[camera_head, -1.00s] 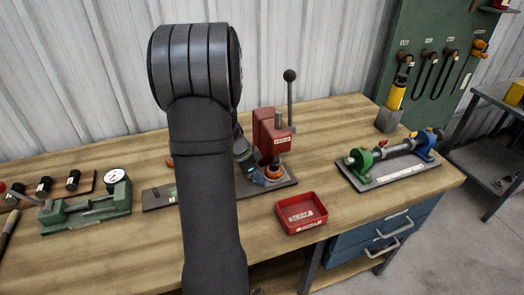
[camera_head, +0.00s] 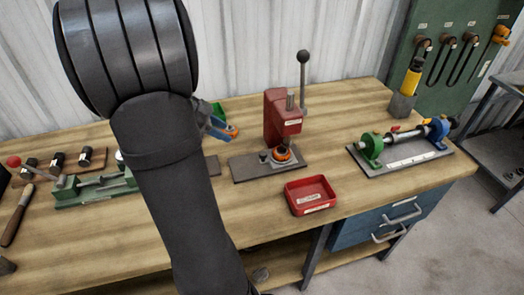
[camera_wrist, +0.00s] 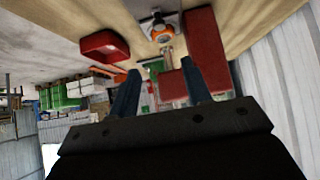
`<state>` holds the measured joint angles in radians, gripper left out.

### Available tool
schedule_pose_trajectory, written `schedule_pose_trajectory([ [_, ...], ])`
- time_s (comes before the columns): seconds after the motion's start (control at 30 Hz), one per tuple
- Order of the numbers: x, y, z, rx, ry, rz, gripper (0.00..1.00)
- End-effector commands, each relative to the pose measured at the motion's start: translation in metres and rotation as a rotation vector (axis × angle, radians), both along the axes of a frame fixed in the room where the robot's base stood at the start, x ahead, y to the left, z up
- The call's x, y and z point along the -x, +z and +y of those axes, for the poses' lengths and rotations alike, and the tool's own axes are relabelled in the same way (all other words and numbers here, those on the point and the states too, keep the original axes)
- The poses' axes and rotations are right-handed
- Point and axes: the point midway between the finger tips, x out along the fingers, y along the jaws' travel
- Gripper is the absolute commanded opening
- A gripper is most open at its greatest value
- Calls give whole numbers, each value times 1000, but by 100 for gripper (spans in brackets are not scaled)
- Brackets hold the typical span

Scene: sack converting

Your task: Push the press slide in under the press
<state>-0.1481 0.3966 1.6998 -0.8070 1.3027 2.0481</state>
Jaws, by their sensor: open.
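The red press (camera_head: 280,118) stands on a dark base plate near the middle of the bench. The press slide (camera_head: 283,163), a light block carrying an orange ring, sits on the plate in front of the press column, low beneath the head. I cannot tell whether it is fully under the ram. In the wrist view the orange ring (camera_wrist: 162,33) shows at the top, beside the red press (camera_wrist: 207,50). My gripper (camera_head: 226,128) is open and empty, left of the press and apart from it. My arm hides part of the bench on the left.
A red tray (camera_head: 311,195) lies on the bench in front of the press. A fixture with green and blue ends (camera_head: 400,146) stands to the right. The press lever (camera_head: 303,75) rises behind the press.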

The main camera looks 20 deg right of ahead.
Motion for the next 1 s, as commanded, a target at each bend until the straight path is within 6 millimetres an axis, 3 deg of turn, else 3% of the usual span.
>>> schedule_pose_trajectory([
  [0.17, 1, -8, -9, 7, -1, 0, 44],
  [0.7, 1, -89, -90, 4, -3, 3, 44],
  [1.0, 0, -117, -118, 4, -1, -1, 44],
])
